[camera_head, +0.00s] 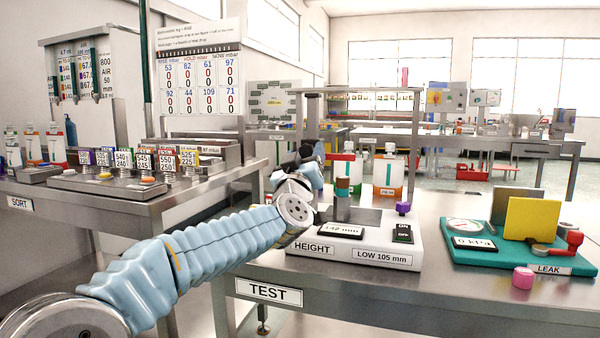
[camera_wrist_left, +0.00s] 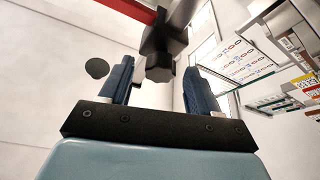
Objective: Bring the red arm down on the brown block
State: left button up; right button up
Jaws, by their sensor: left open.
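The red arm (camera_head: 341,157) sticks out to the right above the brown block (camera_head: 342,183) in the head view, with a gap between them. The block sits over a dark grey piece on the white height gauge (camera_head: 372,250), whose display (camera_head: 341,230) seems to read 142 mm. My left gripper (camera_head: 312,155) is at the left of the red arm, partly hidden by my wrist. In the left wrist view, its blue fingers (camera_wrist_left: 157,82) are open on either side of a dark knob (camera_wrist_left: 160,68), with a red bar (camera_wrist_left: 126,9) above. Contact cannot be told.
A purple knob (camera_head: 403,208) stands at the gauge's right. A teal leak tester (camera_head: 520,250) with a yellow plate and a pink cylinder (camera_head: 523,278) are farther right on the test table. The sorting bench (camera_head: 110,205) is at left. The table front is clear.

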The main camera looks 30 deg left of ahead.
pick_arm(q)
jog(key=b+v, duration=0.1)
jog(key=v, duration=1.1)
jog(key=shift+s, duration=0.35)
pick_arm(e)
jog(key=shift+w+d+f, duration=0.1)
jog(key=shift+d+f, duration=0.15)
jog(key=shift+f, duration=0.6)
pick_arm(q)
jog(key=shift+d+f, duration=0.1)
